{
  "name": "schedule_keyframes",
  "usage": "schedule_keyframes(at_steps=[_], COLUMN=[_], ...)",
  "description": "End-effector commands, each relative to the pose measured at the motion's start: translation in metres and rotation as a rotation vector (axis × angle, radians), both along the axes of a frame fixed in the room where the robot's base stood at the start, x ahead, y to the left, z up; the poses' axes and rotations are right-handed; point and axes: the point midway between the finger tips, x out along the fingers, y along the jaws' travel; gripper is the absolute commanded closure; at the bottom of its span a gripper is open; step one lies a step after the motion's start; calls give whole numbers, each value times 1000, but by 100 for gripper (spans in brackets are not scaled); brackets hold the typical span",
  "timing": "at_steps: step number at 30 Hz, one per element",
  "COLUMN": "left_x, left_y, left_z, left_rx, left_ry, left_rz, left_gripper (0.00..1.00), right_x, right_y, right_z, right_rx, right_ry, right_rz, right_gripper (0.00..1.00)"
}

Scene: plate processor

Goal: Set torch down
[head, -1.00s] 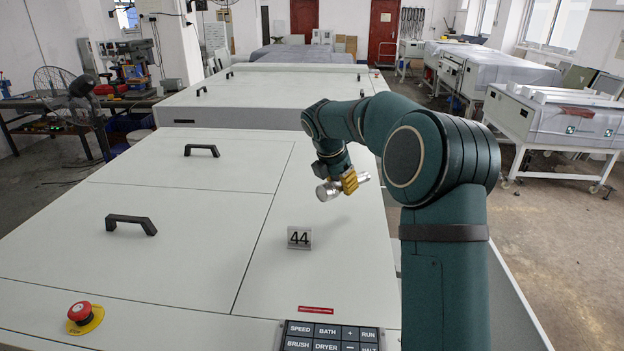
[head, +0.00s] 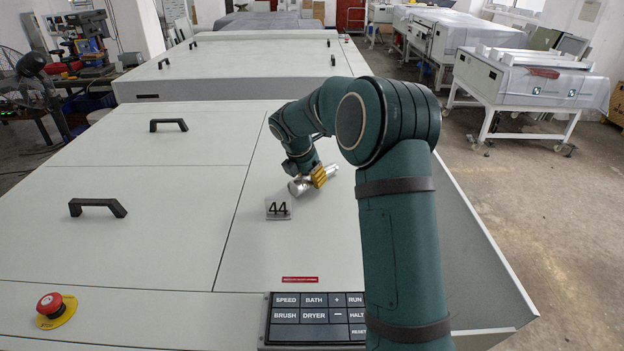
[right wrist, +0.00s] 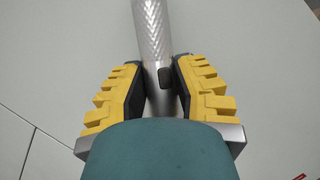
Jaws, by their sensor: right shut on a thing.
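The torch (head: 300,186) is a silver metal cylinder with a knurled grip and a dark button. It also shows in the right wrist view (right wrist: 153,28), where it runs up out of the frame. My right gripper (head: 319,177) has yellow ribbed fingers and is shut around the torch's middle; the fingers also show in the right wrist view (right wrist: 163,85). My left gripper is not in view.
A button panel (head: 312,318) and a red emergency stop (head: 50,304) are at the front. Black handles (head: 98,207) rise from the left lids. The top right of the sign is clear.

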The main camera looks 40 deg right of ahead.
Motion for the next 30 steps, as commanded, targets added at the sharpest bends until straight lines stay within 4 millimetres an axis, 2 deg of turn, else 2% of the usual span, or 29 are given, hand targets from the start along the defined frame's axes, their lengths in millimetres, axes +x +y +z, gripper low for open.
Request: schedule_keyframes(at_steps=[12,13,14,15,25,30], left_x=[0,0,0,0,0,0], left_y=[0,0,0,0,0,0], left_z=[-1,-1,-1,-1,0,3], left_rx=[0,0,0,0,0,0], left_ry=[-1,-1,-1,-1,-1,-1], left_rz=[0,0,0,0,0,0], left_gripper=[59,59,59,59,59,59], right_x=[0,0,0,0,0,0], right_y=[0,0,0,0,0,7], right_z=[-6,-6,-6,-6,-3,16], right_rx=[-1,0,-1,0,-1,-1], right_ry=[-2,-2,-2,-2,-2,-5], right_rz=[0,0,0,0,0,1], right_gripper=[100,59,48,46,46,46])
